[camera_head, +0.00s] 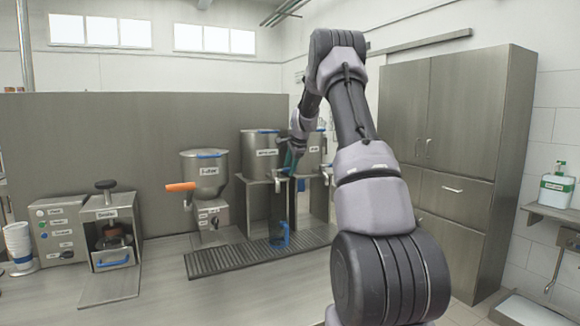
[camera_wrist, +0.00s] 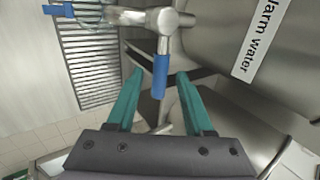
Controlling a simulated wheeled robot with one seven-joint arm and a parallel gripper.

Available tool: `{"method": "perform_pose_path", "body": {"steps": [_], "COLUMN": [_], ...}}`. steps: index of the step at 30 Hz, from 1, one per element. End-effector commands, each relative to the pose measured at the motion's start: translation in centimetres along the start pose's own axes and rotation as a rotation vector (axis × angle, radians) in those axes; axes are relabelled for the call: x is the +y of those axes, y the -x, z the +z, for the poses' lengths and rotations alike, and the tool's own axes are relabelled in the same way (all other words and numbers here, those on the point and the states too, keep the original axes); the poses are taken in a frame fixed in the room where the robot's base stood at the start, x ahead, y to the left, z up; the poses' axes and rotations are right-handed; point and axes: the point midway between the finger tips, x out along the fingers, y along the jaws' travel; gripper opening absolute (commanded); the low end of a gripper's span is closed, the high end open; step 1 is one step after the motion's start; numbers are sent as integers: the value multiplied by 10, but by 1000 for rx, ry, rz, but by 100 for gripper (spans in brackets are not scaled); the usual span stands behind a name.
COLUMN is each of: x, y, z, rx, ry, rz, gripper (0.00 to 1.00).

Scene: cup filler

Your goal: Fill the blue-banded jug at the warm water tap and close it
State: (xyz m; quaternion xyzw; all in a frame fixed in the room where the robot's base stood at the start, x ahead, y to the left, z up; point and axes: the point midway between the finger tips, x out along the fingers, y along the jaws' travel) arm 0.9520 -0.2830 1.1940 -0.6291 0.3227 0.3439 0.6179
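The clear blue-banded jug (camera_head: 279,234) stands upright on the drip grate beneath the warm water tank's tap. Its blue handle (camera_wrist: 58,10) shows in the wrist view's top left corner. The tap (camera_wrist: 165,20) is metal with a blue lever (camera_wrist: 160,78), beside a "Warm water" label (camera_wrist: 258,38). My gripper (camera_wrist: 160,74) is open, its teal fingers on either side of the lever with gaps to both. In the head view my gripper (camera_head: 292,160) is at the tank front, partly hidden by my arm. The water level in the jug cannot be made out.
A labelled hopper machine (camera_head: 205,175) with an orange handle stands left of the tank (camera_head: 258,142). A similar tank (camera_head: 314,146) stands right, partly behind my arm. The drip grate (camera_head: 225,259) is clear on its left. A tall cabinet (camera_head: 460,130) is at right.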

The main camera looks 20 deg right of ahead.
Motion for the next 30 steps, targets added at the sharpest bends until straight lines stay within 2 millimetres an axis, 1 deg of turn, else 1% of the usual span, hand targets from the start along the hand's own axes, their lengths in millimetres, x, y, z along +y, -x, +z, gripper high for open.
{"method": "perform_pose_path", "body": {"steps": [1,2,3,4,12,17,22,30], "x": [0,0,0,0,1,7,13,15], "y": [0,0,0,0,1,5,9,10], "z": [0,0,0,0,3,8,10,8], "rx": [0,0,0,0,11,81,146,166], "ry": [0,0,0,0,-13,-114,-217,-251], "rz": [0,0,0,0,1,2,1,0], "gripper": [29,17,2,0,0,0,0,0]}}
